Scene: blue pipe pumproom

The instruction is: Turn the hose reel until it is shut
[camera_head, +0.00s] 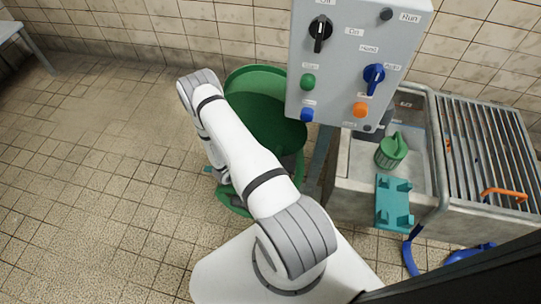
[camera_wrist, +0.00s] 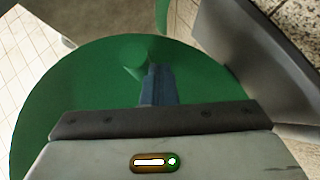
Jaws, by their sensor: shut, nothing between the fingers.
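The hose reel (camera_head: 262,122) appears as a large green round drum behind my arm in the head view, below a grey control box. In the wrist view its green disc face (camera_wrist: 75,95) fills much of the picture, with a green knob (camera_wrist: 135,56) standing out near the top middle. My gripper (camera_wrist: 155,72) is shut and empty, its dark fingers close beside the knob on its right. I cannot tell whether they touch it. My gripper is hidden behind my arm in the head view.
The grey control box (camera_head: 345,75) with knobs and buttons hangs just right of the reel. Right of it are a sink (camera_head: 350,175), a green cup (camera_head: 391,151), a teal rack (camera_head: 394,203) and a metal grate (camera_head: 490,140).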

